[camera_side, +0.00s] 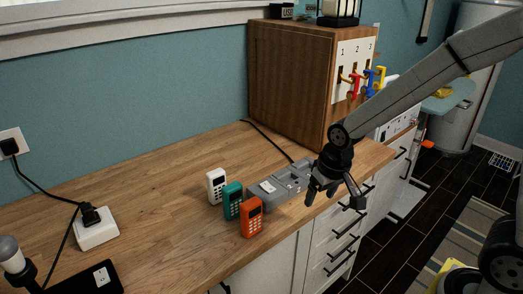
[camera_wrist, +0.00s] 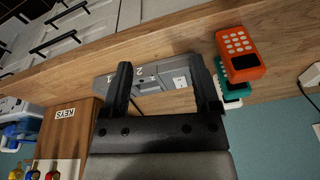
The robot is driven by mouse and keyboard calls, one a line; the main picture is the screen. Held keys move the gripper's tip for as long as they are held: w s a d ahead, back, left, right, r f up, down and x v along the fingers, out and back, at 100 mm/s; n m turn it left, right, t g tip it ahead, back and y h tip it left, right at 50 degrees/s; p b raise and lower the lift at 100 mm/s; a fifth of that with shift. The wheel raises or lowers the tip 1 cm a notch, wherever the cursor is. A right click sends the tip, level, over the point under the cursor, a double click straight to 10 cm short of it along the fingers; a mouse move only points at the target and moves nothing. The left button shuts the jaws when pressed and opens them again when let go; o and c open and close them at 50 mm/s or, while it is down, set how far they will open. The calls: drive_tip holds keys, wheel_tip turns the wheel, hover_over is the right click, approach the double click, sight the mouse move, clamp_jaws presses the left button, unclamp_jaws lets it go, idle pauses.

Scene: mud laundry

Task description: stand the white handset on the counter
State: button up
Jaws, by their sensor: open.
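The white handset (camera_side: 215,187) stands upright on the wooden counter (camera_side: 150,205), at the back end of a row of three handsets. The green handset (camera_side: 232,201) and the orange handset (camera_side: 251,218) stand in front of it. In the wrist view the white handset (camera_wrist: 233,104) is mostly hidden behind the green one. My gripper (camera_side: 333,197) is open and empty, above the counter's front edge at the right end of the grey dock (camera_side: 267,196). It is well to the right of the white handset. In the wrist view my gripper (camera_wrist: 160,68) spans part of the dock.
A wooden cabinet (camera_side: 290,85) with hanging coloured keys stands behind the dock. A white socket block (camera_side: 96,232) with a plug and a black pad lie at the left. The counter between this block and the handsets is clear. Drawers lie below the front edge.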

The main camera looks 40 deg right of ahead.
drive_tip(key=s+f+n, duration=0.2)
drive_tip(key=s, duration=0.5)
drive_tip(key=shift+d, duration=0.4)
